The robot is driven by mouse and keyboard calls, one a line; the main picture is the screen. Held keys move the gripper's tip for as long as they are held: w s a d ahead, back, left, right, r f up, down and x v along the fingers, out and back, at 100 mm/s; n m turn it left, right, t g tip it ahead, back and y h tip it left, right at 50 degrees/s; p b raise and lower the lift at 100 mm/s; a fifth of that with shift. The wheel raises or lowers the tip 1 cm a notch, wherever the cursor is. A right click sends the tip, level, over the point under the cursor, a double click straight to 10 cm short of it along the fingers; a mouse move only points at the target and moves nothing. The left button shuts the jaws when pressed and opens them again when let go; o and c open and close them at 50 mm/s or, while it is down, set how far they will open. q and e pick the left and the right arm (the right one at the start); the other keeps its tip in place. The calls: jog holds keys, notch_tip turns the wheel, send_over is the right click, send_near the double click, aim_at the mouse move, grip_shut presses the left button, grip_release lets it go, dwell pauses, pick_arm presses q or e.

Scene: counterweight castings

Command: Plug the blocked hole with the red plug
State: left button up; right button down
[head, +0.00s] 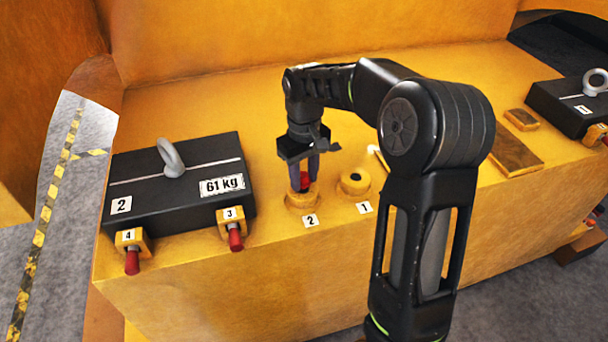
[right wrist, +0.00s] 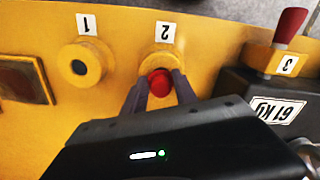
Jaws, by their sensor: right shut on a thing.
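The red plug (head: 304,181) is between the fingers of my right gripper (head: 304,172), directly over the yellow boss labelled 2 (head: 301,201). My right gripper is shut on the plug. In the right wrist view the plug's red top (right wrist: 159,83) shows between the two fingertips, against the boss. I cannot tell how deep the plug sits, as its lower end is hidden. Beside it, the yellow boss labelled 1 (head: 355,181) has a dark centre with a small light spot. It also shows in the right wrist view (right wrist: 80,66). My left gripper is not in view.
A black casting marked 61 kg (head: 180,195), with a lifting ring, stands left of boss 2. Red-handled pins in blocks 3 (head: 235,238) and 4 (head: 132,262) stick out at its front. Another black casting (head: 562,105) and flat brass plates (head: 515,157) lie at right.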

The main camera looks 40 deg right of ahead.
jog(key=shift+f+b, duration=0.4)
jog(key=shift+f, duration=0.3)
jog(key=shift+r, duration=0.15)
jog(key=shift+r+p, duration=0.85)
jog(key=shift+r, duration=0.05)
